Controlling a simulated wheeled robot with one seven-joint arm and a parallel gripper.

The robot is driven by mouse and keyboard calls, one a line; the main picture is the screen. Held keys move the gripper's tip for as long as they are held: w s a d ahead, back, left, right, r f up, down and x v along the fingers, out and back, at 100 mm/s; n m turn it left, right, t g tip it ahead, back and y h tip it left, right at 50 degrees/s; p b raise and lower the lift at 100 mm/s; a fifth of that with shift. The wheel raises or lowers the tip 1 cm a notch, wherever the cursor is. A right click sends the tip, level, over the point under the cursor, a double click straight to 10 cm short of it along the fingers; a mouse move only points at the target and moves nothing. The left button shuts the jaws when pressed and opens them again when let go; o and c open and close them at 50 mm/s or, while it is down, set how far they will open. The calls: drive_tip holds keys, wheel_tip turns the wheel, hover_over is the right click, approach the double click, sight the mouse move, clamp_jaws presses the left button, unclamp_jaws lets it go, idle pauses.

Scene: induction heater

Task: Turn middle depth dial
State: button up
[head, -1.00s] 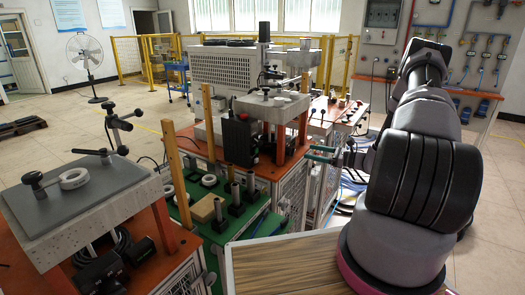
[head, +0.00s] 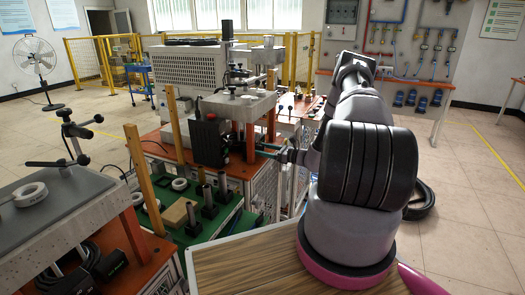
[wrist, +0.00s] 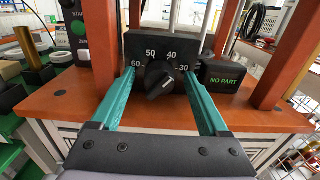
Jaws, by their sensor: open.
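The depth dial (wrist: 159,79) is a black knob on a black box with white numbers 30, 40, 50 and 60. Its white mark points up and to the right, roughly between 40 and 30. My gripper (wrist: 161,74) is open, with one teal finger on each side of the dial in the wrist view. I cannot tell whether either finger touches the knob. In the head view my gripper (head: 270,151) is beside the middle machine, and the dial is hidden there.
A black NO PART box (wrist: 226,79) stands right of the dial. Orange posts (wrist: 104,50) rise on both sides above the orange tabletop (wrist: 65,102). A black control box with a green button (wrist: 83,28) is at the left. Open floor (head: 470,190) lies to the right.

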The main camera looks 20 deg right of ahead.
drive_tip(key=shift+w+a, duration=0.1)
drive_tip(key=shift+a, duration=0.05)
clamp_jaws()
drive_tip(key=shift+m, duration=2.9)
unclamp_jaws()
